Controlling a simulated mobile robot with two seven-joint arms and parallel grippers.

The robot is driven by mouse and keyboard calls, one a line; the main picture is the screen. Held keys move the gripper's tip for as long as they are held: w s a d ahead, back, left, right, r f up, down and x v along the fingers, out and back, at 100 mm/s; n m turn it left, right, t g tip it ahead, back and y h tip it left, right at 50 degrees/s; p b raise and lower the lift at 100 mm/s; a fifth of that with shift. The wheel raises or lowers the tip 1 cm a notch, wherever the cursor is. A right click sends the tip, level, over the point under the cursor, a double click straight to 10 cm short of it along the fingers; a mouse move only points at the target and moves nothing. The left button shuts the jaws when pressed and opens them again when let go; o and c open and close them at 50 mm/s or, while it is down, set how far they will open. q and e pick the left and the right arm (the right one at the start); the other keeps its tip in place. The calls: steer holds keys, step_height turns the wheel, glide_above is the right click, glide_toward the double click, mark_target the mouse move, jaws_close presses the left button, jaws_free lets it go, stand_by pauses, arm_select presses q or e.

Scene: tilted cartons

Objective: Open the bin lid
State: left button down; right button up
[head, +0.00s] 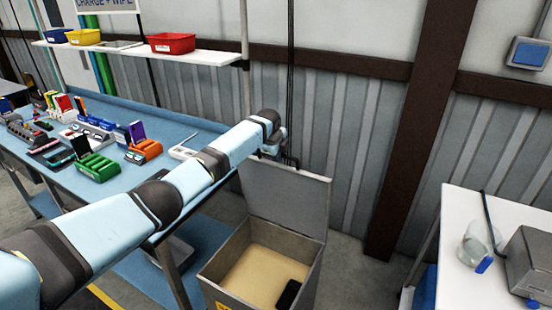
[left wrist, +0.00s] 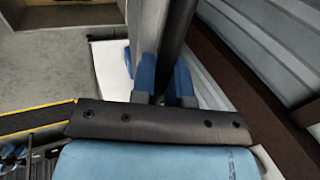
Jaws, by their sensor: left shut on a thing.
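The bin (head: 213,285) is a grey open-topped box on the floor, with a tan inside. Its grey lid (head: 287,200) stands up, roughly vertical, along the bin's back side. My left gripper (head: 289,161) is at the lid's top edge, partly hidden by its own wrist. In the left wrist view, the blue fingers of my left gripper (left wrist: 163,80) are on either side of the lid (left wrist: 147,28), seen edge-on, and are shut on it. My right gripper is in neither view.
A dark phone-like item (head: 288,295) lies inside the bin. A blue workbench (head: 185,128) with several coloured holders stands left. A white table (head: 465,215) with a clear jar (head: 477,246) stands right. A corrugated wall (head: 350,130) is close behind the lid.

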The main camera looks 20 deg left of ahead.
arm_select(q)
steer(key=shift+f, duration=0.1)
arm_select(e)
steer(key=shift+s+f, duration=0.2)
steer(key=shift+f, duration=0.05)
arm_select(q)
steer(key=c, duration=1.1)
jaws_free()
steer(key=shift+w, duration=0.1)
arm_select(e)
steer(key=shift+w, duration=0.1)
arm_select(q)
steer(key=b+v, duration=0.1)
steer(key=v, duration=1.3)
steer(key=shift+f+b, duration=0.1)
steer(key=shift+b, duration=0.2)
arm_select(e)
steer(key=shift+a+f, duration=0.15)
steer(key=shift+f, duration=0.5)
